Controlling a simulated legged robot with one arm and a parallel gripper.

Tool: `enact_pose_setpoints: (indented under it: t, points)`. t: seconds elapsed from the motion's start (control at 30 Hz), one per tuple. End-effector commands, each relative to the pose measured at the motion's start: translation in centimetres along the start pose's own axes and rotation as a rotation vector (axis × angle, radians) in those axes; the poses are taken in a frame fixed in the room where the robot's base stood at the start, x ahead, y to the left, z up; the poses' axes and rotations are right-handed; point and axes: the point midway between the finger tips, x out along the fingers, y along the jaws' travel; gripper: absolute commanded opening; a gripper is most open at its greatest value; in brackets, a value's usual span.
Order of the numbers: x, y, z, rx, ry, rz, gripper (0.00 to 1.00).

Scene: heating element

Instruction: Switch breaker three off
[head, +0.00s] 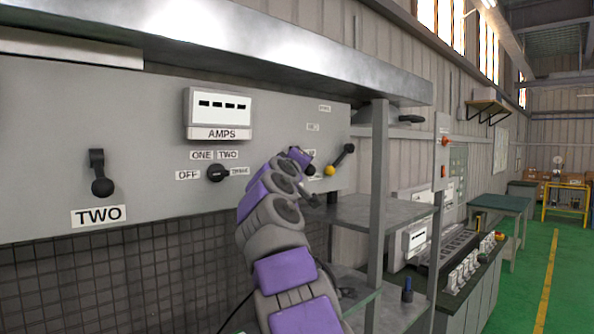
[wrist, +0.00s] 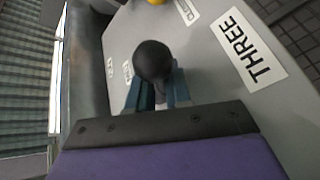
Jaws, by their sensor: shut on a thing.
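Breaker three's handle shows in the wrist view as a round black knob (wrist: 152,60), beside the white THREE label (wrist: 252,48) on the grey panel. My gripper (wrist: 153,92) has its blue fingers on either side of the handle, shut on it just behind the ball. In the head view my purple and grey arm reaches to the right part of the panel, and my gripper (head: 306,165) is small there. The arm hides much of that area, including the THREE label. The handle's exact angle is hard to tell.
A black lever (head: 343,158) and a yellow ball (head: 329,171) show just right of my gripper. Breaker TWO's black handle (head: 102,186) hangs down at left. A rotary switch (head: 217,173) sits below the AMPS meter (head: 218,112). A metal post (head: 377,200) and shelf (head: 385,211) stand close right.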

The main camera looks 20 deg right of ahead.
Motion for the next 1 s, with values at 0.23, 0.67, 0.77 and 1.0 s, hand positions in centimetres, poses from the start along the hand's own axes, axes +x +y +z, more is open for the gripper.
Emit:
enact_pose_setpoints:
  t: [0.23,0.67,0.77,1.0]
  points:
    - [0.46,-0.69,0.76,0.009,-0.015,-0.002,0.0]
    - [0.48,-0.93,0.68,0.008,-0.016,-0.004,0.3]
    - [0.44,-0.83,0.62,0.008,-0.014,-0.003,0.4]
    - [0.21,-0.66,0.29,0.008,-0.008,0.0,0.4]
